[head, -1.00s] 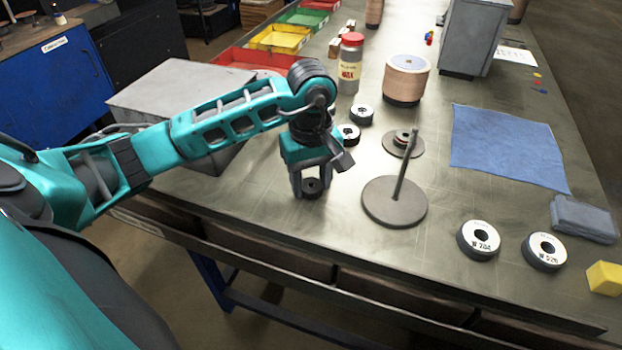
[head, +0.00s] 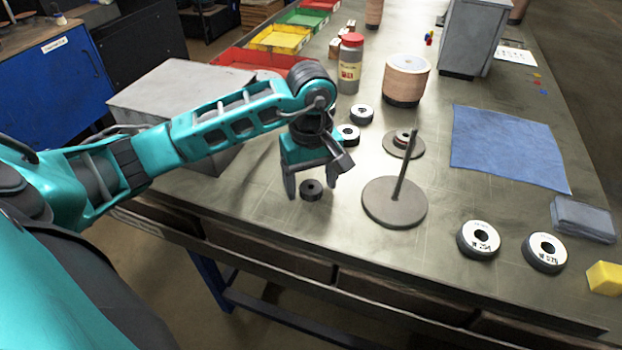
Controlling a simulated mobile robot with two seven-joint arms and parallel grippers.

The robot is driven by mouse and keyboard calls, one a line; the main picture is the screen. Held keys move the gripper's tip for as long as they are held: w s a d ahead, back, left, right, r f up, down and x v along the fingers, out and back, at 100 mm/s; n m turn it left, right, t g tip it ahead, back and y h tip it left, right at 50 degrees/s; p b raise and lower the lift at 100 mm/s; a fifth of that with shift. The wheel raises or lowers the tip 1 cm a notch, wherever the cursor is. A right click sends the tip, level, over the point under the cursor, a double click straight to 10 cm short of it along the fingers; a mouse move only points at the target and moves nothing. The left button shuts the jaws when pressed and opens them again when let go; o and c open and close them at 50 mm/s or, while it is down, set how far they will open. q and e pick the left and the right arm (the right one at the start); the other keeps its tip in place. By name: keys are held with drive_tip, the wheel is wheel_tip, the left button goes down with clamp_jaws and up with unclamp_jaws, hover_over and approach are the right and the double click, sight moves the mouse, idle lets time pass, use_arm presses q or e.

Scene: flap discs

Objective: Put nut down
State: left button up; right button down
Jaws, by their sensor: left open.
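The nut (head: 311,190), a small dark ring with a central hole, lies flat on the grey workbench near its front edge. My left gripper (head: 312,182) is open above and around the nut, with its fingers spread apart on either side and a gap between them and the nut. To the right of the nut stands a round plate with an upright rod (head: 396,202), which has nothing on its rod. My right gripper is not in view.
Two white-faced discs (head: 479,239) (head: 545,252) lie at the front right. A blue cloth (head: 510,148), a red-capped bottle (head: 350,62) and a grey box (head: 165,95) stand around the bench.

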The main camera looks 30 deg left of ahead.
use_arm(q)
wheel_tip(320, 180, up, 12)
idle(0.4)
idle(0.4)
